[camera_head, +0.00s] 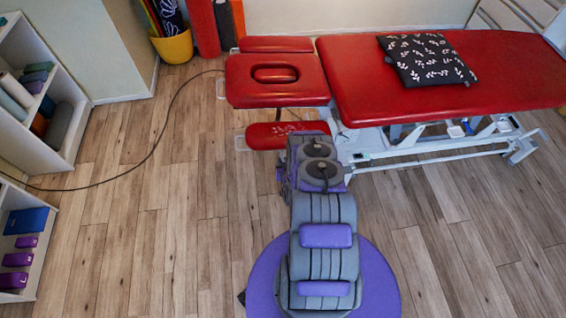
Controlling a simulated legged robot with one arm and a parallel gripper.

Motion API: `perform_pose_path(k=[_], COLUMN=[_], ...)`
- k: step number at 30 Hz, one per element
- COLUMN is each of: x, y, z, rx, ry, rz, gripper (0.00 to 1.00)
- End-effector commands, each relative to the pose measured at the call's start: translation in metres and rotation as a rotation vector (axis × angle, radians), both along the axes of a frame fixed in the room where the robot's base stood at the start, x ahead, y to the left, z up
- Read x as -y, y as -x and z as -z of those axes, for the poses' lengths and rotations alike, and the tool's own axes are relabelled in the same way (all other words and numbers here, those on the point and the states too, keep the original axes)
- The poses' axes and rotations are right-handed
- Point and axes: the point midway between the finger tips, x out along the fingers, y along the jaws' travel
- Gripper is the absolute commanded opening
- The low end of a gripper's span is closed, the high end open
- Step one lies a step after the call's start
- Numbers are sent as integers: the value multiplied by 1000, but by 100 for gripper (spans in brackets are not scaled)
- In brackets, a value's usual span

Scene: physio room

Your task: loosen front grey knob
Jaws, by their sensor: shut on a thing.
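The front grey knob cannot be made out. The area under the head end of the red treatment table (440,100), where my arm reaches, is partly covered by my own grey and purple arm links. The headrest section (250,85) with its face opening and the lower red armrest pad (262,137) lie just beyond and left of my arm. I see no fingertips of my gripper; the arm's far end hides them beside the table's pale frame.
A black patterned pillow (427,58) lies on the table. The table's white base frame (430,148) stands right of my arm. A black cable (150,150) crosses the floor at left. Shelves (50,150) line the left wall.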

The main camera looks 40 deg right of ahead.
Motion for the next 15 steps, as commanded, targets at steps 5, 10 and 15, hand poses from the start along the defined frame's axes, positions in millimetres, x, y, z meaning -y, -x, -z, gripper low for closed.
perform_pose_path(k=[5, 10, 15], x=[1, 2, 2], y=[-4, -4, -4], z=[-4, -4, -5], rx=[-19, -24, -23], ry=[54, 64, 65], rz=[-2, -1, -1], gripper=[0, 0, 0])
